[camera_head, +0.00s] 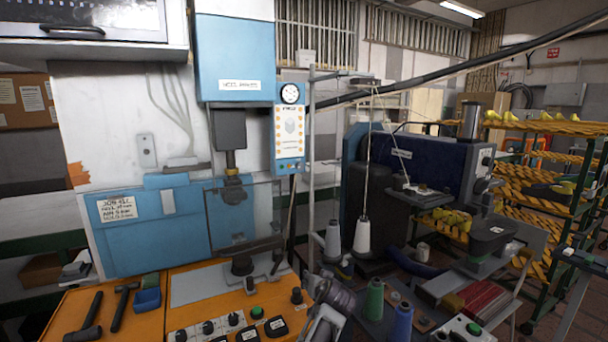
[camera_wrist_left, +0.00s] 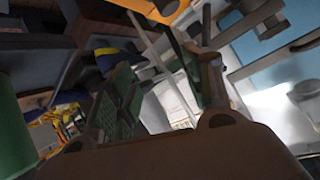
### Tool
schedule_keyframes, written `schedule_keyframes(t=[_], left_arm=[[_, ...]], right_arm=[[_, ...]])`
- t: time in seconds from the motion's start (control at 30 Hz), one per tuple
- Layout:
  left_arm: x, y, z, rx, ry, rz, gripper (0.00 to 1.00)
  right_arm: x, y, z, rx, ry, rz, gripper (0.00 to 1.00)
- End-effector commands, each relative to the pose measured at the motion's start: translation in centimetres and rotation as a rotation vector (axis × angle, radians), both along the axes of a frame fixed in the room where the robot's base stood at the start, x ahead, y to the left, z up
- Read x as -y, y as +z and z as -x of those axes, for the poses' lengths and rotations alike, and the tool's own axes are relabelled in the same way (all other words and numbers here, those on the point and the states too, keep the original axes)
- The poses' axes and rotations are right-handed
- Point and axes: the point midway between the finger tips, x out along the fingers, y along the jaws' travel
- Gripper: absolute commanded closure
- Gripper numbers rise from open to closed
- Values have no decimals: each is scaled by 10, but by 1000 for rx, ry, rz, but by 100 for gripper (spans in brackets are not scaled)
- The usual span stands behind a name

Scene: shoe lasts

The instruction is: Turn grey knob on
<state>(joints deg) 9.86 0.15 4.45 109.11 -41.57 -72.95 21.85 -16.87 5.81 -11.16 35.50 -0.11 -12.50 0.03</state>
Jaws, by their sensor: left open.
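A white control strip (camera_head: 222,328) on the orange bench front carries several small dark knobs, one of them a knob (camera_head: 207,327) near its middle. I cannot tell which knob is the grey one or how it is turned. A green button (camera_head: 257,312) sits on the strip's right part. My left gripper (camera_head: 335,293) is just right of the strip, apart from the knobs. It is open and empty. In the left wrist view, its fingers (camera_wrist_left: 160,95) stand apart, and no knob shows clearly between them. My right gripper is not in view.
A blue press machine (camera_head: 235,55) stands behind the orange bench (camera_head: 150,318). Hammers (camera_head: 90,315) and a blue box (camera_head: 147,299) lie at left. A green spool (camera_head: 374,298) and a blue spool (camera_head: 402,321) stand close right of my gripper. A dark-blue sewing machine (camera_head: 425,165) is behind.

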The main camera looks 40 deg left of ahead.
Motion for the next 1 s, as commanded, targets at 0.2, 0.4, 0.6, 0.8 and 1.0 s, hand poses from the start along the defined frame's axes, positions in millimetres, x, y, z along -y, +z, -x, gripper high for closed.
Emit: schedule_keyframes(t=[0.2, 0.4, 0.6, 0.8, 1.0], left_arm=[[-23, 45, -29, 97, 82, -47, 49], [-42, 88, -51, 182, 151, -88, 49], [-56, 133, -69, 264, 211, -127, 49], [-68, 179, -85, 341, 263, -165, 49], [-77, 226, -99, 416, 307, -200, 49]], right_arm=[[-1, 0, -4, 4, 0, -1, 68], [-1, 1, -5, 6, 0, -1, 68], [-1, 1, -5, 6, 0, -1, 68], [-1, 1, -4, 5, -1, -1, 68], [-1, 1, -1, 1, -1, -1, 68]])
